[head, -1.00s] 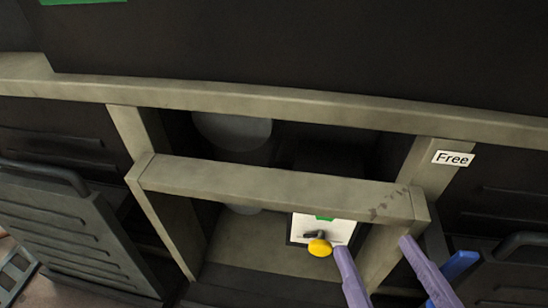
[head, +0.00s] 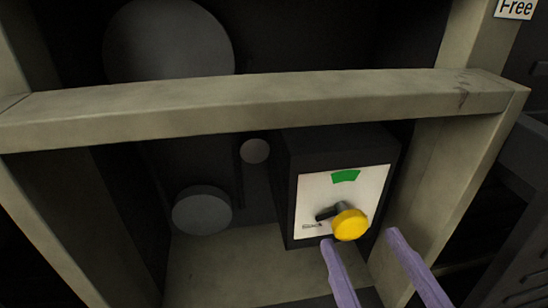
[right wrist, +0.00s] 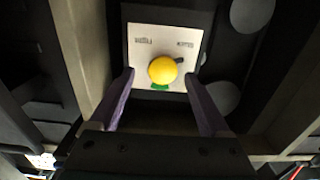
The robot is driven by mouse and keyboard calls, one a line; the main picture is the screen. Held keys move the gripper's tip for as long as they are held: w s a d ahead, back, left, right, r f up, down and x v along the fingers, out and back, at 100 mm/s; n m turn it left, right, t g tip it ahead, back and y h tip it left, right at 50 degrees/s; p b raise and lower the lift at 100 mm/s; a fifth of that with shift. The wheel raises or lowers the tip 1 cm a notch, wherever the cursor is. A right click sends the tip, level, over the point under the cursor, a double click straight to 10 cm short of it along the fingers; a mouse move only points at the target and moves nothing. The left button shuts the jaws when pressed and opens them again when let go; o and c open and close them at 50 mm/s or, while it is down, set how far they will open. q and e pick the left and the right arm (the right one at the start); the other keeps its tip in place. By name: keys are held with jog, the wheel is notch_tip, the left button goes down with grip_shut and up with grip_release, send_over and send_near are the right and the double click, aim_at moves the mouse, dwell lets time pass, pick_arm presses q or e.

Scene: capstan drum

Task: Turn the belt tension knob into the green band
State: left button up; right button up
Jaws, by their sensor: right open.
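The yellow belt tension knob (head: 350,225) sits on a white dial plate (head: 312,200) on the front of a dark box. A dark pointer (head: 327,213) sticks out from behind the knob to the left, away from the green band (head: 346,176) at the plate's top. My right gripper (head: 362,238) is open, its two purple fingers below and to either side of the knob. In the right wrist view the knob (right wrist: 162,70) appears between and beyond the open fingertips (right wrist: 162,78); I see no contact. My left gripper is not in view.
A thick beam (head: 260,105) crosses in front of the recess, above the box. A post (head: 450,185) stands close to the right of the box. Grey discs (head: 202,211) are on the back wall to the left. The recess floor (head: 225,265) is clear.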

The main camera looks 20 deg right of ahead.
aim_at(353, 233)
jog(key=x, duration=0.2)
jog(key=b+x, duration=0.1)
jog(key=x, duration=0.1)
jog(key=shift+w+a, duration=0.2)
grip_shut()
dwell(0.5)
